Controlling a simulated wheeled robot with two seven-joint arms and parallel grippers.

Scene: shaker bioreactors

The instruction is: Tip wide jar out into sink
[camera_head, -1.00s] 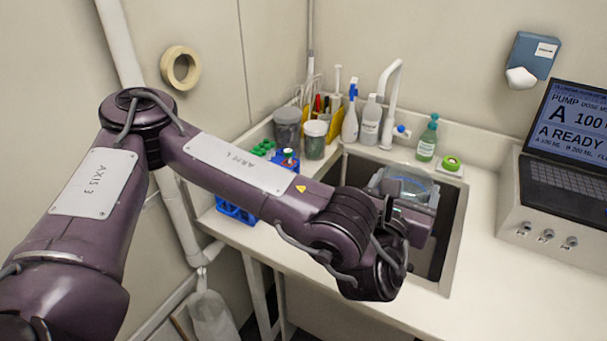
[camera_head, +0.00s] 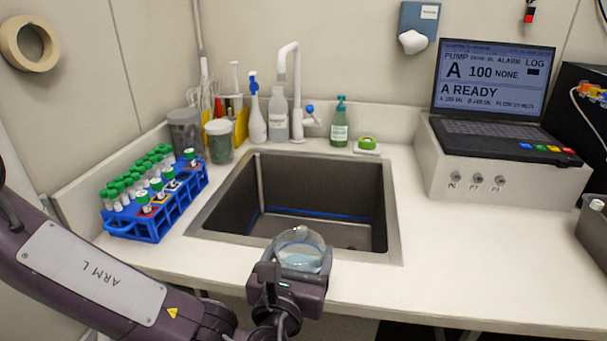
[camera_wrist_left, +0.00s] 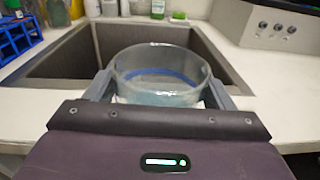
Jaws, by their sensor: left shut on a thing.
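The wide jar (camera_head: 301,250) is a clear, round glass vessel with some pale bluish content low inside it. My left gripper (camera_head: 291,272) is shut on the jar, at the front edge of the sink. In the left wrist view the jar (camera_wrist_left: 160,76) sits between the two grey fingers (camera_wrist_left: 158,90), open side up and close to upright. The sink (camera_head: 393,215) is a dark rectangular basin with a pale rim, just beyond the jar. It also shows in the left wrist view (camera_wrist_left: 100,48). My right gripper is not in view.
A blue rack (camera_head: 150,232) of green-capped tubes stands left of the sink. Bottles, a faucet (camera_head: 296,90) and a green soap bottle (camera_head: 340,128) line the back. A laptop (camera_head: 495,100) sits on a pump box at the right. The counter right of the sink is clear.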

